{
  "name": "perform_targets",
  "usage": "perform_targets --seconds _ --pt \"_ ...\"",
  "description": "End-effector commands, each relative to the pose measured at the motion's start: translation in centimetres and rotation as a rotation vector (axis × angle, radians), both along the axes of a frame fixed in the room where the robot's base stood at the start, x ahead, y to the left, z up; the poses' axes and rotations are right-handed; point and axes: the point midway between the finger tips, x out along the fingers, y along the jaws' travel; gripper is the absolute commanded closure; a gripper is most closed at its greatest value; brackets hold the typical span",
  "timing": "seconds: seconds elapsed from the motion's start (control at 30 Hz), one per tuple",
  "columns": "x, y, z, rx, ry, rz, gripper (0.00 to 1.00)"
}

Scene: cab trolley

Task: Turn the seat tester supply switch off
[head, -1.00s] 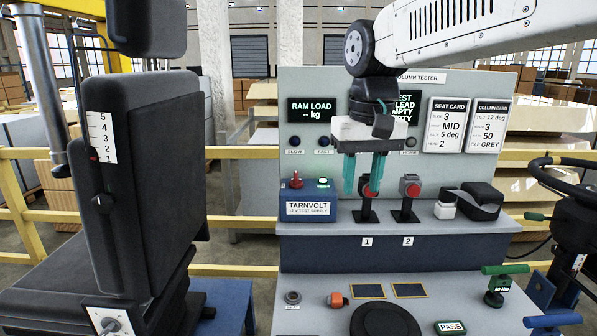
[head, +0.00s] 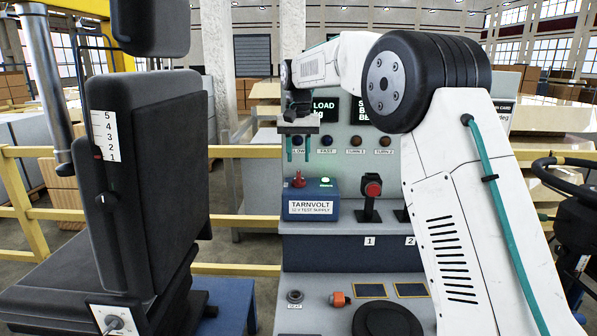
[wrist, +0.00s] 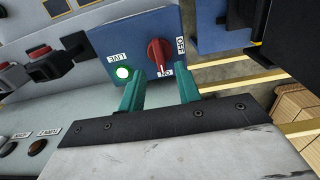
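The supply switch is a red rotary knob (head: 298,180) on top of the blue Tarnvolt 12 V test supply box (head: 311,209). In the wrist view, the knob (wrist: 158,53) has its white mark toward the ON label, with OFF to one side. The green LIVE lamp (wrist: 123,72) beside it is lit. My gripper (head: 299,160) is above the box with its teal fingers pointing down. In the wrist view, my gripper (wrist: 160,85) is open and empty, its fingertips apart, with the knob just beyond the gap between them. Contact is not visible.
A red-topped lever (head: 372,190) marked 1 stands right of the box; my arm partly hides the one marked 2. The tester panel (head: 345,170) rises behind. A black seat (head: 150,170) is at left. A yellow rail (head: 245,152) runs behind.

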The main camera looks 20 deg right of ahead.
Motion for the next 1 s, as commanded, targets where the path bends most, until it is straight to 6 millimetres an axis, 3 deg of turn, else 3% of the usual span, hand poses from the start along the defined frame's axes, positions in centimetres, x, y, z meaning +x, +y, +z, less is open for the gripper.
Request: perform_targets --seconds 0.3,0.67,0.7,0.8,1.0 --pt "-0.1 0.0 -4.7 0.0 0.002 0.0 0.66" --pt "-0.1 0.0 -5.6 0.0 0.0 0.001 0.66" --pt "-0.1 0.0 -5.6 0.0 0.0 0.001 0.69" --pt "-0.1 0.0 -5.6 0.0 0.0 0.001 0.97" --pt "-0.1 0.0 -5.5 0.0 0.0 0.002 1.0"
